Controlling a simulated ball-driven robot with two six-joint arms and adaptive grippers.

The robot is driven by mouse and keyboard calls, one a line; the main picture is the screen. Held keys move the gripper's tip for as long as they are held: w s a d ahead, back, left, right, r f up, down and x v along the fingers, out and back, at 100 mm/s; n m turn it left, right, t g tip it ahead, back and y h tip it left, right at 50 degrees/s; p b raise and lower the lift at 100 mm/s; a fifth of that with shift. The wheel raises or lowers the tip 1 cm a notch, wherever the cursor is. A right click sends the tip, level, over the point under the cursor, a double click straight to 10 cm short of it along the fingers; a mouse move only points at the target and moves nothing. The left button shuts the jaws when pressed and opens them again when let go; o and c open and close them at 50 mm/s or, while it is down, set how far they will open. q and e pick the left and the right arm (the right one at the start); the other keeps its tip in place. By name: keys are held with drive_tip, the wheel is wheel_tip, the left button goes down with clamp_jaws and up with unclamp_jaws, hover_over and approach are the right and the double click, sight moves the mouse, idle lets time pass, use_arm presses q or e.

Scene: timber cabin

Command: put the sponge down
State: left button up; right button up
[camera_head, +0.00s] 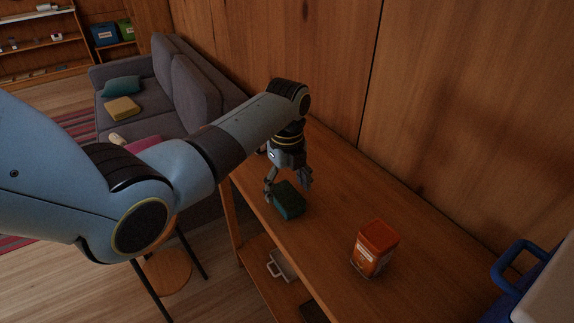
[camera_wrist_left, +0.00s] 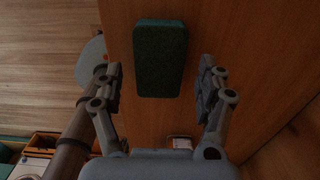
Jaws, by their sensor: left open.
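A dark green sponge (camera_head: 289,200) lies on the wooden shelf top (camera_head: 335,205) near its front edge. It also shows in the left wrist view (camera_wrist_left: 160,58), between and just ahead of the finger lines. My left gripper (camera_head: 289,184) is open above the sponge, with a finger to either side. In the left wrist view its fingers (camera_wrist_left: 162,88) stand wide apart, with gaps between them and the sponge. Whether the sponge rests fully flat is hard to tell. My right gripper does not show.
An orange-red tin (camera_head: 374,248) stands on the shelf top to the right. A blue-handled thing (camera_head: 517,266) is at the far right. A grey sofa (camera_head: 195,90) stands behind on the left. The middle of the top is clear.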

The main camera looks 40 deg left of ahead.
sight(287, 194)
use_arm(q)
wheel_tip(287, 194, up, 10)
drive_tip(key=shift+f, duration=0.2)
idle(0.4)
